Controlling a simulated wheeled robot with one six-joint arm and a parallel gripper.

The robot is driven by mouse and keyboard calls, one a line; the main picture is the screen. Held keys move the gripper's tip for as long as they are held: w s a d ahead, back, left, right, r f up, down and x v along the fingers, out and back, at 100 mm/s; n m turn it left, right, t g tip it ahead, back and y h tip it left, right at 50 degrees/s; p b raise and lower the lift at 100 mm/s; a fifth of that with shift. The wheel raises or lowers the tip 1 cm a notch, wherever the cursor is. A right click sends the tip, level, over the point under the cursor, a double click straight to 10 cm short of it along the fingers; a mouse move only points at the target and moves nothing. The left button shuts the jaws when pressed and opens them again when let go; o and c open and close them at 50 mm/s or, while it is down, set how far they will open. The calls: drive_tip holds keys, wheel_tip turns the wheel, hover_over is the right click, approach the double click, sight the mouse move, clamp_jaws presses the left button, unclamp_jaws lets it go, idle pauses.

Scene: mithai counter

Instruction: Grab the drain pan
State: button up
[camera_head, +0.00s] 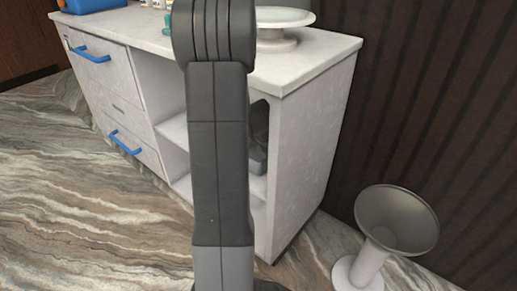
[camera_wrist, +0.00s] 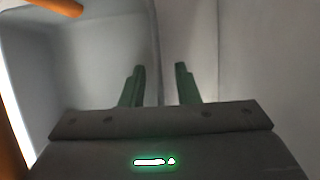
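I cannot make out a drain pan for certain in either view. In the wrist view my gripper (camera_wrist: 160,70) has its two dark green fingers apart, with nothing visible between them. Pale grey walls (camera_wrist: 85,60) meeting at a seam lie beyond the fingers; I cannot tell whether they belong to the cabinet or to a pan. An orange rod-like piece (camera_wrist: 55,6) shows at the top left and is cut off by the frame. In the head view my arm covers the middle, and my gripper is not clearly seen.
A white cabinet (camera_head: 305,150) with open shelves and blue-handled drawers (camera_head: 91,54) stands ahead. A round stand (camera_head: 285,15) and a blue container (camera_head: 95,4) are on top. A grey funnel-shaped bowl on a white pedestal (camera_head: 362,272) stands right. Marbled floor at left is clear.

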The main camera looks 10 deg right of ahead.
clamp_jaws()
drive_tip(key=shift+r, duration=0.15)
